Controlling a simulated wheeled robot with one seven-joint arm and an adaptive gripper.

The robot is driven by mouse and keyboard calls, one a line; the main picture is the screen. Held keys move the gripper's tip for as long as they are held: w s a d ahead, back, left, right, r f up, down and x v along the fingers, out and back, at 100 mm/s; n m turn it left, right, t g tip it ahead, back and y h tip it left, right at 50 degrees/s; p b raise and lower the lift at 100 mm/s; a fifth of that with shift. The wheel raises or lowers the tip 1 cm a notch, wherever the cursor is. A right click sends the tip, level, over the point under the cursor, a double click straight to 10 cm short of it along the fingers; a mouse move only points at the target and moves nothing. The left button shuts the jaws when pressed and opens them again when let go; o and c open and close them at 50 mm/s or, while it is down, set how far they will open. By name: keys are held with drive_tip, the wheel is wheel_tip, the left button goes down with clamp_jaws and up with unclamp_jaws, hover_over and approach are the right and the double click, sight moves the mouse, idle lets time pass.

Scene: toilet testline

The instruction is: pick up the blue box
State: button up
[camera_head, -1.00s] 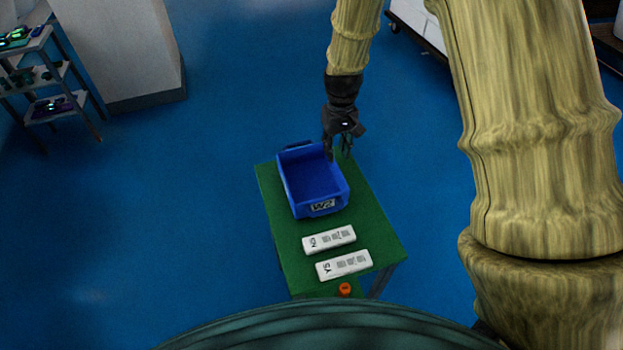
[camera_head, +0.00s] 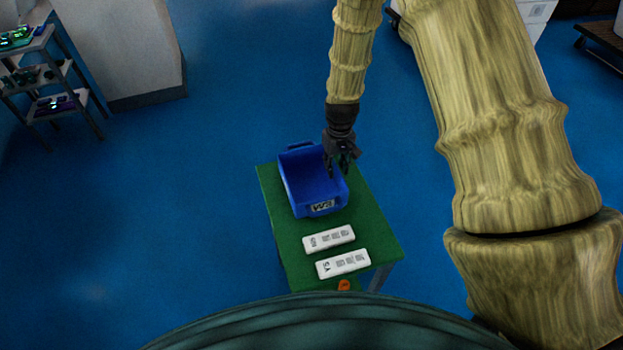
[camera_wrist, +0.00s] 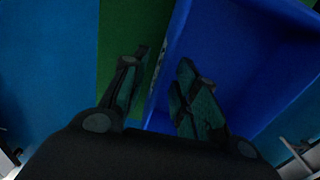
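The blue box (camera_head: 312,183) is an open bin with a white W2-like label on its near side. It stands upright on the far part of a green table (camera_head: 372,222). My gripper (camera_head: 337,170) is at the box's right wall, fingers pointing down. In the wrist view my gripper (camera_wrist: 160,88) has its two fingers apart. The right finger is over the inside of the blue box (camera_wrist: 235,70) and the left finger is over the green tabletop (camera_wrist: 118,40), with the box's wall between them. Whether either finger touches the wall cannot be told.
Two white labelled blocks (camera_head: 329,238) (camera_head: 343,263) lie on the table nearer to me. A small orange item (camera_head: 344,285) is at the near edge. A shelf rack (camera_head: 45,80) stands far left beside a pale block (camera_head: 120,45). The blue floor around the table is clear.

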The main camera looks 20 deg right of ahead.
drive_tip(key=shift+f, duration=0.15)
clamp_jaws()
idle(0.4)
